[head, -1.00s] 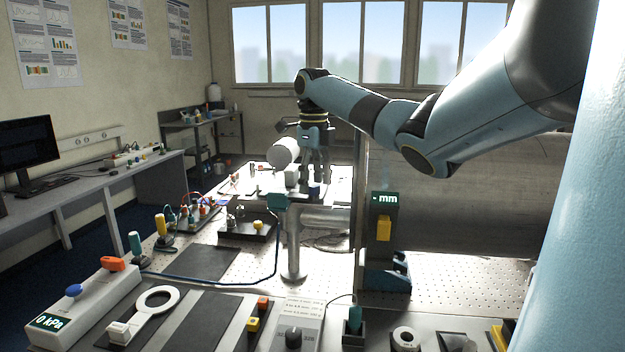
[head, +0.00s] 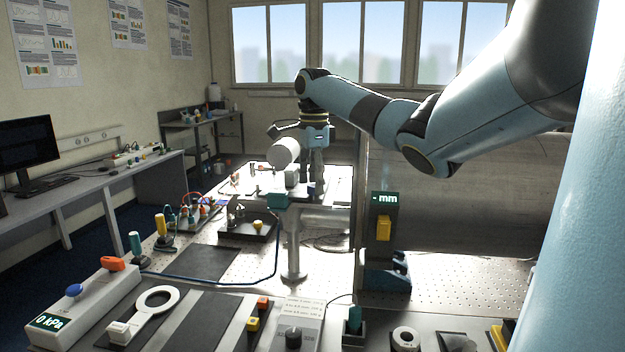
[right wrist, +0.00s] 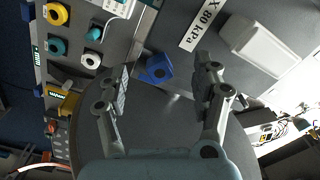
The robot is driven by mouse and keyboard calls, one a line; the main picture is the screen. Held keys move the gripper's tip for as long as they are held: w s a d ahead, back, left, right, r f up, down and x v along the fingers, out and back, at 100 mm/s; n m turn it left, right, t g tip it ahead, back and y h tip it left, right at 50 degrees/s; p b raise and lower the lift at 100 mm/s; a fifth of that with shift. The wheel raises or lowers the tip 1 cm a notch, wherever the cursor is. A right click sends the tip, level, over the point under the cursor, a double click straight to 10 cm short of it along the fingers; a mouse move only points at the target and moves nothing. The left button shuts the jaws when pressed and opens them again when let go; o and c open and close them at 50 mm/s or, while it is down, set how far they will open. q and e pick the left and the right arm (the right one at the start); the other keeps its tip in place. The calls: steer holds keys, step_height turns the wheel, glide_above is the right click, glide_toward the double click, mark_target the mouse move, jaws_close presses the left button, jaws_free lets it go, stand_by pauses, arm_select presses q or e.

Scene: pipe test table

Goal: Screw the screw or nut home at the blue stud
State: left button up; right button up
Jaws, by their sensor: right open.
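My right gripper (head: 313,188) is at the far end of the table, pointing down over a small pale platform. In the right wrist view its two fingers (right wrist: 163,82) are spread apart with nothing held. A blue piece (right wrist: 157,68) with a darker round spot shows between the fingertips, on a grey surface. I cannot tell whether it is the stud itself or a part on it, nor how far below the fingertips it lies. I cannot make the blue piece out in the head view. My left gripper is not in view.
In the wrist view, a label plate (right wrist: 203,32) and a white box (right wrist: 262,42) lie near the blue piece. A dark mat (head: 203,262) lies bare at left.

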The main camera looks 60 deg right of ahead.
steer(key=n, duration=0.6)
stand_by(0.3)
steer(key=n, duration=0.6)
steer(key=shift+n, duration=0.4)
steer(key=n, duration=0.6)
steer(key=n, duration=0.6)
steer(key=shift+n, duration=0.3)
